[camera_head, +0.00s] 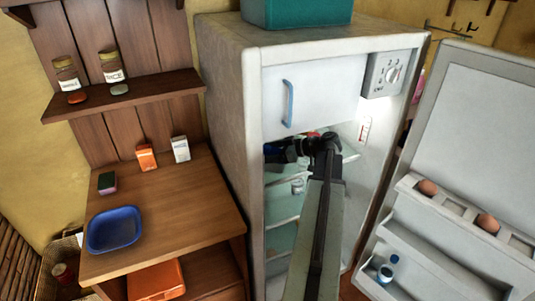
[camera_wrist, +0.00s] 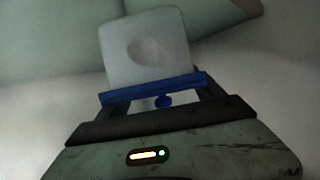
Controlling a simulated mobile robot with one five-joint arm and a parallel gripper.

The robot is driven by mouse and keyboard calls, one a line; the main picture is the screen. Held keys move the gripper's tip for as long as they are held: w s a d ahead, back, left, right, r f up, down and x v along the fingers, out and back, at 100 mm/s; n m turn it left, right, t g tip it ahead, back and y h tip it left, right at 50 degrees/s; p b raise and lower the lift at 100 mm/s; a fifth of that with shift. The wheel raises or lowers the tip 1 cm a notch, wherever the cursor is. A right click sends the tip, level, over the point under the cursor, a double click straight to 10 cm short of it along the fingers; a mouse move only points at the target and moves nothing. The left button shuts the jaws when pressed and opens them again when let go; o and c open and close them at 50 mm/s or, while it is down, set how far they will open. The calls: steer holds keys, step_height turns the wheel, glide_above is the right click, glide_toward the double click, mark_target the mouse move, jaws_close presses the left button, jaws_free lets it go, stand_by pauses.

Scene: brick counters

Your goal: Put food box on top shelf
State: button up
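A pale box with a grey oval mark, which I take as the food box (camera_wrist: 145,55), shows in the wrist view with a blue strip (camera_wrist: 150,90) across its near edge. My gripper (camera_wrist: 164,100) has its dark fingers on either side of the near end, and the box lines up with them. In the head view my gripper (camera_head: 285,152) is inside the open fridge (camera_head: 225,100), in its upper part below the freezer door. A bit of blue shows at its left end there. My arm hides much of the fridge shelves (camera_head: 283,222).
The fridge door (camera_head: 470,110) stands open at right, with eggs (camera_head: 428,187) in its rack. A wooden counter (camera_head: 180,205) at left holds a blue tray (camera_head: 114,229) and small cartons (camera_head: 147,158). A green bin (camera_head: 295,12) stands on the fridge.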

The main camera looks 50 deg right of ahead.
steer(key=shift+o, duration=0.8)
steer(key=shift+r, duration=0.1)
steer(key=shift+r+p, duration=0.25)
steer(key=shift+p, duration=0.05)
steer(key=p+v, duration=0.4)
steer(key=v, duration=0.8)
steer(key=shift+a+f, duration=0.1)
